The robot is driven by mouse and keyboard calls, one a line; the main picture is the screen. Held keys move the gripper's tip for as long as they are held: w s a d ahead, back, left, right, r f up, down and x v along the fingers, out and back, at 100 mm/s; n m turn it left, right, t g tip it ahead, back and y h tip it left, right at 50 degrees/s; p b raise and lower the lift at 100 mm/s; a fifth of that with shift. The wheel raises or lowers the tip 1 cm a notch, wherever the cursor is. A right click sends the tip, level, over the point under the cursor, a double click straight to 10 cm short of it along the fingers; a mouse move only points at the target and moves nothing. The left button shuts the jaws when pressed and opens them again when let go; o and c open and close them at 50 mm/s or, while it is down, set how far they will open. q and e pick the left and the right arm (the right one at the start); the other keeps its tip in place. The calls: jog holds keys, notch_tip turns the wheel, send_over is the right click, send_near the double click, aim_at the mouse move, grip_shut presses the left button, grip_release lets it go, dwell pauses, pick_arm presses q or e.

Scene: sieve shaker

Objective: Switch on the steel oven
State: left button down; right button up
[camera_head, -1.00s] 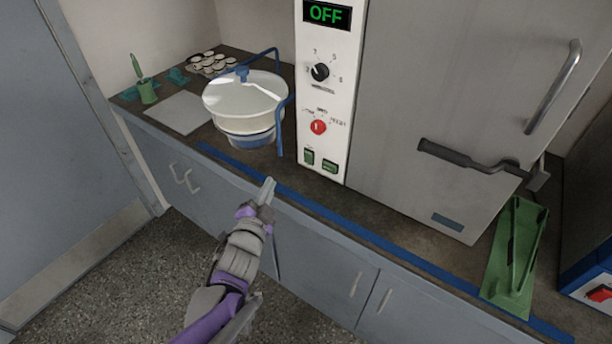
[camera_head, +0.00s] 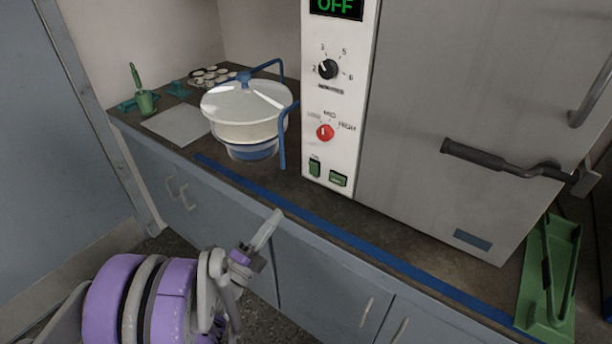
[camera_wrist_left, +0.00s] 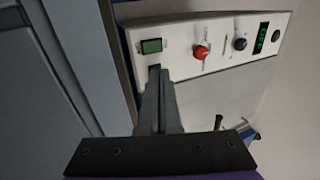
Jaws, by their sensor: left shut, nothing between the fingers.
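The steel oven (camera_head: 450,95) stands on the counter at the right in the head view, its door shut. Its white control panel (camera_head: 318,95) has a display (camera_head: 336,7) reading OFF in green. Below are a black dial (camera_head: 327,69), a red knob (camera_head: 325,132) and two green buttons, left (camera_head: 314,168) and right (camera_head: 338,179). My left gripper (camera_head: 270,222) is shut and empty, in front of the counter's edge, below the buttons and apart from them. In the left wrist view its fingers (camera_wrist_left: 160,95) point toward the panel and hide part of the lower button area; one green button (camera_wrist_left: 151,46) shows.
A white lidded vessel (camera_head: 245,115) with a blue clamp frame stands left of the panel. A black door handle (camera_head: 500,160) juts from the oven. A green stand (camera_head: 550,275) is at the right. Blue tape (camera_head: 330,229) runs along the counter front.

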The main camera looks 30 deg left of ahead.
aim_at(313, 166)
pick_arm(q)
jog(key=x, duration=1.4)
jog(key=shift+f, duration=0.1)
pick_arm(e)
jog(key=shift+r, duration=0.25)
pick_arm(q)
jog(key=shift+a, duration=0.1)
jog(key=shift+w+r+g+p, duration=0.2)
jog(key=shift+r+g+p, duration=0.15)
jog(key=shift+p, duration=0.4)
jog(key=shift+f, duration=0.2)
pick_arm(e)
jog(key=shift+s+r, duration=0.1)
jog(key=shift+r, duration=0.4)
pick_arm(q)
jog(key=shift+s, duration=0.1)
